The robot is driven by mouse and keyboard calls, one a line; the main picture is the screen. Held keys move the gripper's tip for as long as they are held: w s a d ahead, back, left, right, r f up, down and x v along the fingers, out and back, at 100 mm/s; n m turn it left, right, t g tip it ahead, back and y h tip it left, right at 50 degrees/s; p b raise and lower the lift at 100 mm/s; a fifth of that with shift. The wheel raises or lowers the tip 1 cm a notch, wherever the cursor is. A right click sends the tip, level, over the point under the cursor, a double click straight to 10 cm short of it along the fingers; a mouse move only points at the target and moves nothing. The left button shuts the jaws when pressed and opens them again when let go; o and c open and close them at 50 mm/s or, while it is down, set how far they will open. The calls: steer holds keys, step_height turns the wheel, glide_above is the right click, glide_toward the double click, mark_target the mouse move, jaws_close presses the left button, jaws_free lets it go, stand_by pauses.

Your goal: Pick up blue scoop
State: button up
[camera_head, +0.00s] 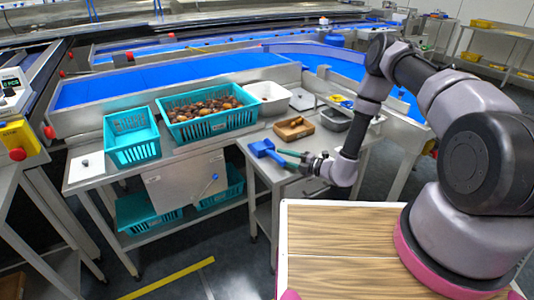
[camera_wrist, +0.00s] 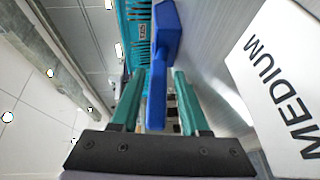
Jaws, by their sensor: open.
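The blue scoop (camera_head: 266,150) lies near the left edge of the steel table, left of my gripper in the head view. In the wrist view the scoop (camera_wrist: 164,35) runs from its wide head at the top down to its handle, which reaches between my two fingers. My gripper (camera_head: 282,157) is open with green fingers. In the wrist view the gripper (camera_wrist: 162,72) has one finger on each side of the handle, with visible gaps. I cannot tell from these frames whether the fingers are low enough to touch the table.
A white block marked MEDIUM (camera_wrist: 285,75) stands to the right in the wrist view. A teal crate of dates (camera_head: 203,127) and an empty teal crate (camera_head: 133,152) stand at left.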

mark_target(274, 154)
steer(key=x, duration=0.4)
steer(key=shift+a, duration=0.2)
jaws_close()
steer(key=shift+r, duration=0.1)
